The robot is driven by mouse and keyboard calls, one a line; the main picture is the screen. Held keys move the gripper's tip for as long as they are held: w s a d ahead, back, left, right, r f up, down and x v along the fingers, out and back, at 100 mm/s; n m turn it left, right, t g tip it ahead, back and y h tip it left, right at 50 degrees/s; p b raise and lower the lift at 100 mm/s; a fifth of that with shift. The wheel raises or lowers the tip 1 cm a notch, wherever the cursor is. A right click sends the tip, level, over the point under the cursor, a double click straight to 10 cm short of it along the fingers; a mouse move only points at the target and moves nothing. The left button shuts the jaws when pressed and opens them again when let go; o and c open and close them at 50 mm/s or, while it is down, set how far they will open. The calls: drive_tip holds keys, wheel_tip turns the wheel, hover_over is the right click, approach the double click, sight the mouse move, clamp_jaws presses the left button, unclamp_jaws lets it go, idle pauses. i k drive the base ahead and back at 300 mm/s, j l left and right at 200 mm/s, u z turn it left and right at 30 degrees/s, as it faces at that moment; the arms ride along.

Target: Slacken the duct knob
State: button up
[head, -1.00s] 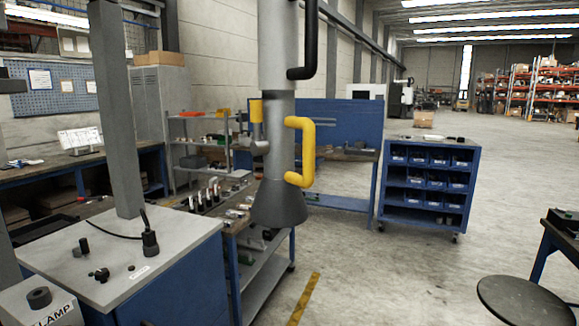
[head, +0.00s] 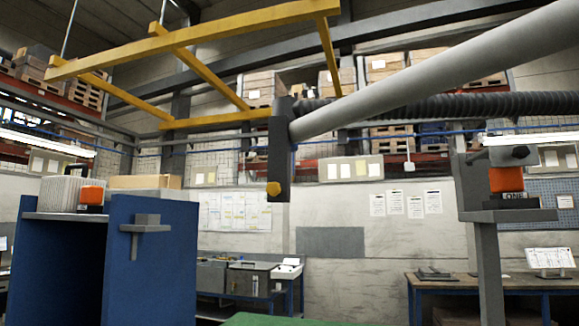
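A small yellow knob (head: 274,190) sits at the lower end of a dark upright bracket (head: 282,150) near the middle of the head view. A smooth grey duct tube (head: 430,70) runs from this bracket up to the right. A dark ribbed hose (head: 440,106) passes behind the tube. How tight the knob is cannot be told. My gripper is not in view, and nothing is seen touching the knob.
A yellow overhead frame (head: 200,26) spans the upper left. A blue cabinet (head: 150,260) stands at left with an orange-fronted unit (head: 91,196) on top. A grey post (head: 487,270) at right carries an orange box (head: 506,180). Workbenches line the back wall.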

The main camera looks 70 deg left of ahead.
sight(274, 188)
drive_tip(key=u, duration=1.85)
